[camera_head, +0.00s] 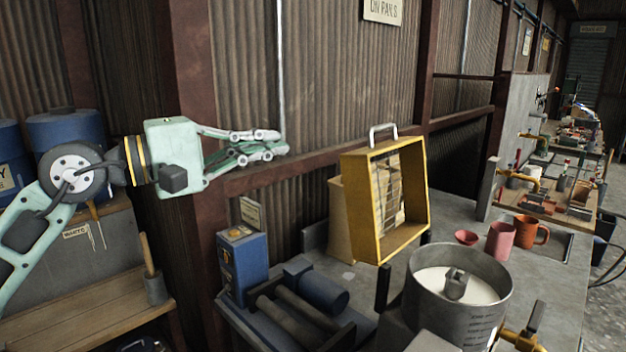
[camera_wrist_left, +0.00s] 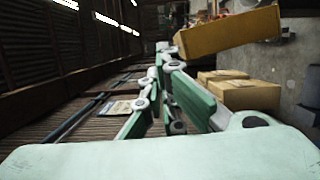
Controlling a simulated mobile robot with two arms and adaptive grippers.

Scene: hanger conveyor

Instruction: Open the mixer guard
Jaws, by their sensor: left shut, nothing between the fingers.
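The mixer guard (camera_head: 422,190) is a yellow box-like frame with a mesh and a grey handle (camera_head: 383,132) on top. It stands upright, tilted up behind the steel mixer pot (camera_head: 460,318), which holds a pale liquid and is uncovered. My left gripper (camera_head: 280,142) is shut and empty, in the air to the left of the guard and apart from it, at about the handle's height. In the left wrist view the yellow guard (camera_wrist_left: 228,34) lies beyond and to the right of my fingertips (camera_wrist_left: 166,56). My right gripper is not in view.
A blue control box (camera_head: 243,266) and blue motor (camera_head: 318,290) sit left of the pot. A red bowl (camera_head: 466,237), pink cup (camera_head: 500,240) and orange mug (camera_head: 531,231) stand on the bench behind the pot. A corrugated wall with brown posts (camera_head: 190,90) runs behind my left arm.

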